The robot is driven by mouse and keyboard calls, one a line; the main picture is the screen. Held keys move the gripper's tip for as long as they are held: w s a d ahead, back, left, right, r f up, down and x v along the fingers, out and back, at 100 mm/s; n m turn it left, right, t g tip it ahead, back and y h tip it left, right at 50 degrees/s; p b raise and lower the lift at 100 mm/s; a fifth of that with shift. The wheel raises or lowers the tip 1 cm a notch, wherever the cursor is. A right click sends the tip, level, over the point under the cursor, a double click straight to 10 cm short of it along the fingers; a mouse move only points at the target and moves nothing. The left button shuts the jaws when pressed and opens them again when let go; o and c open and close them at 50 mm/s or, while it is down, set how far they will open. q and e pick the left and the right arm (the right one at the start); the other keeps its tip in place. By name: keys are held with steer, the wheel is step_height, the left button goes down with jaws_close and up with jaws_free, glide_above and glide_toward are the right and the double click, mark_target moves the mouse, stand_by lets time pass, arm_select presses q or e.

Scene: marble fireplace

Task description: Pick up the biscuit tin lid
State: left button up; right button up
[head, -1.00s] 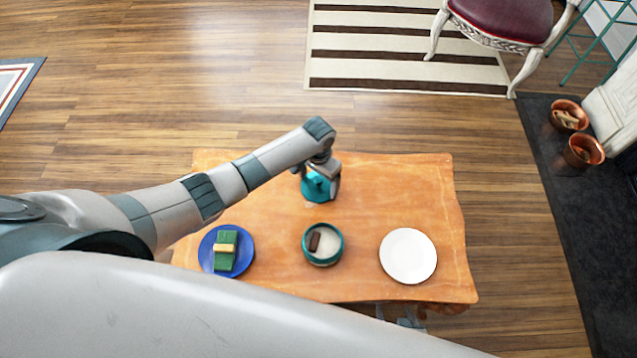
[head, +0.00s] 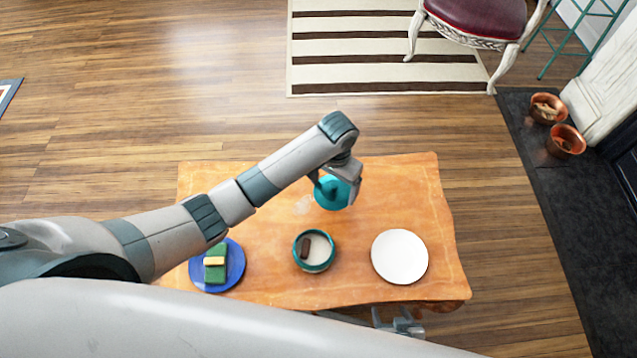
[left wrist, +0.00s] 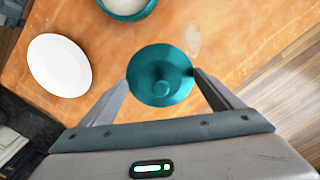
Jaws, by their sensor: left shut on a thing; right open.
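The teal biscuit tin lid (head: 328,197) is round with a knob, held at the far side of the wooden table. My left gripper (head: 337,180) is shut on it; in the left wrist view the lid (left wrist: 160,88) sits between the two fingertips (left wrist: 161,79), apparently raised off the table. The open biscuit tin (head: 315,264), teal with a pale inside and a dark brown piece in it, stands nearer me. Its rim shows at the top of the left wrist view (left wrist: 140,15). My right gripper (head: 402,326) is below the table's near edge, partly hidden.
On the table (head: 395,190), a blue plate (head: 236,266) with a green and yellow block is at left and an empty white plate (head: 399,257) at right. A chair (head: 480,20) and copper pots (head: 566,141) stand beyond. The table's far right is bare.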

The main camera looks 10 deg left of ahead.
arm_select(q)
steer(key=shift+s+d+r, duration=0.25)
steer(key=shift+d+r, duration=0.3)
steer(key=shift+d, duration=0.3)
steer(key=shift+s+d+r, duration=0.1)
steer(key=shift+d+r, duration=0.1)
steer(key=shift+d, duration=0.05)
arm_select(e)
steer(key=shift+s+d+f, duration=0.1)
steer(key=shift+s+d, duration=0.05)
steer(key=shift+s, duration=0.35)
steer(key=shift+w, duration=0.3)
